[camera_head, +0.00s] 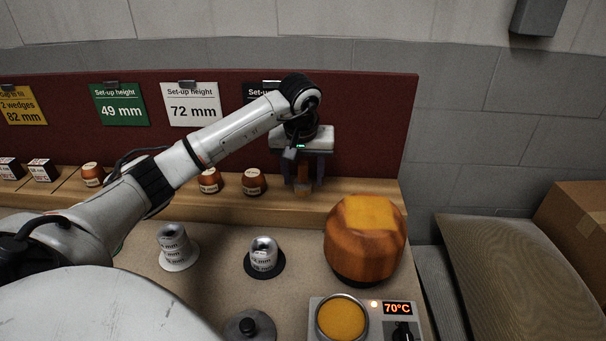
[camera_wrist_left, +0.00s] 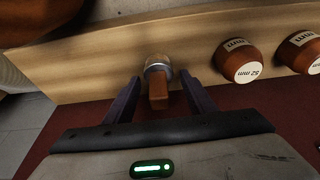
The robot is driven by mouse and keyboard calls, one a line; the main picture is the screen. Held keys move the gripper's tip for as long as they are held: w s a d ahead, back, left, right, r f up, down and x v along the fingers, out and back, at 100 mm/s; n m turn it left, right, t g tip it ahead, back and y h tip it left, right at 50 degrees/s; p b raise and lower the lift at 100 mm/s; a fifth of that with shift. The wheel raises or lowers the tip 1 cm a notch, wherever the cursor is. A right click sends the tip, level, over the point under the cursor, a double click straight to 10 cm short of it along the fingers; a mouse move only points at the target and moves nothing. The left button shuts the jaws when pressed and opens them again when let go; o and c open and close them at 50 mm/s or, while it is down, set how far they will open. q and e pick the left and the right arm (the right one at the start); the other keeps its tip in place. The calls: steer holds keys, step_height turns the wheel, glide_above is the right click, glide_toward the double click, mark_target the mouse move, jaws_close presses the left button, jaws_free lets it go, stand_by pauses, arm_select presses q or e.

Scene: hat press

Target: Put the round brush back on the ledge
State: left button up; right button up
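The round brush (camera_wrist_left: 158,83), with a brown handle, a metal band and a pale round end, shows between the fingers of my left gripper (camera_wrist_left: 160,100) in the left wrist view. Its handle points toward the wrist. Gaps show between the handle and both fingers, so the gripper looks open around it. In the head view my left gripper (camera_head: 303,178) points down over the right end of the wooden ledge (camera_head: 340,192). A small brown part of the brush (camera_head: 302,190) shows between the fingers. The brush's pale end appears to be at the ledge; exact contact is hard to tell. My right gripper is out of view.
Rounded brown blocks (camera_head: 253,182) with white labels stand on the ledge left of the gripper. A large orange-brown block (camera_head: 365,240) stands in front. A heater unit reading 70°C (camera_head: 397,308) and two small silver weights (camera_head: 264,255) are on the table. A red board (camera_head: 365,120) rises behind.

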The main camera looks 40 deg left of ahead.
arm_select(q)
steer(key=v, duration=1.2)
steer(key=shift+r, duration=0.15)
